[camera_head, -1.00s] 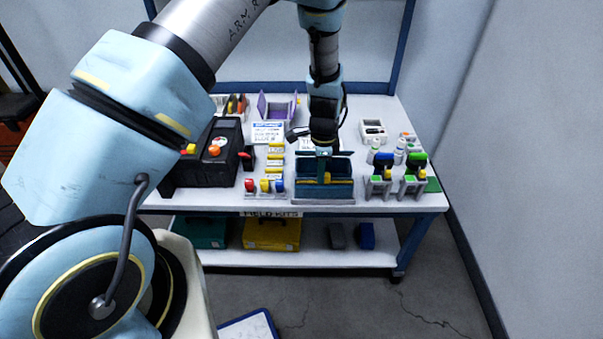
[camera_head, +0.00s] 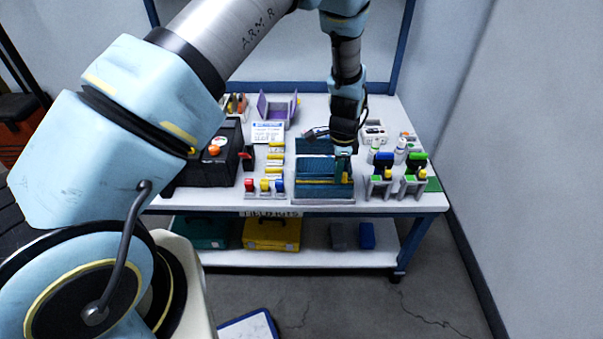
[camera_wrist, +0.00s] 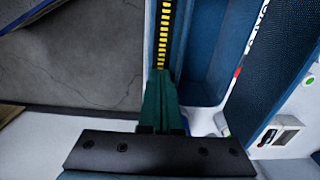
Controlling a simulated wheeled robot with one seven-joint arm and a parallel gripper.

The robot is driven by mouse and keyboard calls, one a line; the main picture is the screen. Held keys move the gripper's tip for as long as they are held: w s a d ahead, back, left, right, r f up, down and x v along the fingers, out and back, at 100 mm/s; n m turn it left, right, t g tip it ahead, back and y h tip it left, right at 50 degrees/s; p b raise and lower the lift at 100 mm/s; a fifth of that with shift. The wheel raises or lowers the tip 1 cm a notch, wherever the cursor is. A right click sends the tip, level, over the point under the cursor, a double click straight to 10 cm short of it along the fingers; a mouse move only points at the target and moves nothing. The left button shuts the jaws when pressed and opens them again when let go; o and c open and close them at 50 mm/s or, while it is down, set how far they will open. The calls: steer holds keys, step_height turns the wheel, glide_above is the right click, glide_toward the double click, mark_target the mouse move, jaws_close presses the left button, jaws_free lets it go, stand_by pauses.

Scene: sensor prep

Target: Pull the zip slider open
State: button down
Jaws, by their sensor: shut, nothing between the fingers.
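The blue zip pouch (camera_head: 318,167) sits in a light tray on the table, with a yellow strip across it. In the wrist view a row of yellow zip teeth (camera_wrist: 164,35) runs up from my fingertips, beside the blue pouch (camera_wrist: 205,55). My gripper (camera_head: 344,155) is at the pouch's right end, pointing down. Its green fingers (camera_wrist: 162,100) are shut together with nothing between them. A small yellow piece (camera_head: 346,178), probably the slider, shows just below the fingertips; contact cannot be told. In the wrist view the fingers hide whatever is beneath them.
Left of the pouch stand yellow blocks (camera_head: 275,160) and a black box (camera_head: 205,165). To the right are stands with green and blue tops (camera_head: 413,175). Bare floor (camera_wrist: 70,60) shows beyond the table edge.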

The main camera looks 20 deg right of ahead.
steer(key=shift+s+d, duration=0.2)
steer(key=shift+d, duration=0.15)
steer(key=shift+w+a, duration=0.2)
steer(key=shift+a, duration=0.2)
steer(key=shift+r, duration=0.1)
step_height(320, 180, up, 7)
steer(key=p, duration=0.4)
stand_by(0.5)
